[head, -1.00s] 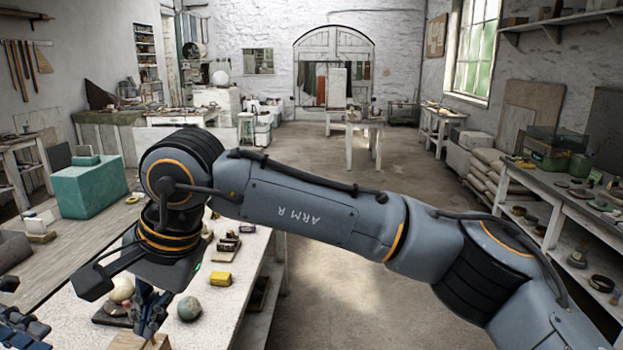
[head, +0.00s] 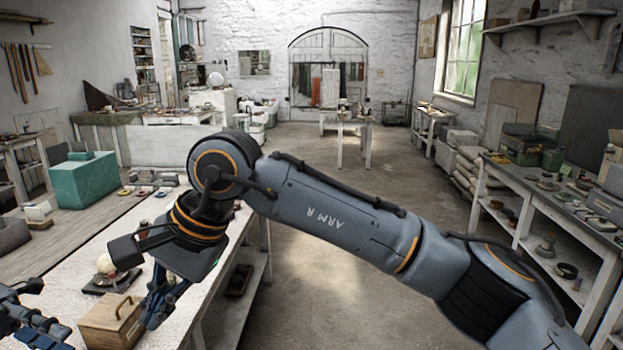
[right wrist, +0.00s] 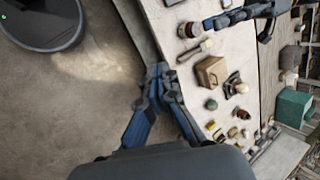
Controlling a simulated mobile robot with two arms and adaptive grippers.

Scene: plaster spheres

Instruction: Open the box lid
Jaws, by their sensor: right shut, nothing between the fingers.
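The box (head: 97,332) is a small light-wood one with a handle on its lid, standing on the near part of the white bench. Its lid looks closed. The box also shows in the right wrist view (right wrist: 207,75). My right gripper (head: 152,322) points down at the right of the box in the head view, its fingers together and empty. In the right wrist view its fingertips (right wrist: 160,74) lie over the bench edge, apart from the box. My left gripper (head: 38,308) is at the lower left, its fingers spread, with nothing seen between them.
A pale sphere (head: 106,265) sits on a dark board behind the box. A greenish sphere (right wrist: 211,104) and several small items lie on the bench (right wrist: 230,55). My right arm hides part of the bench in the head view. The floor (head: 310,240) right of the bench is clear.

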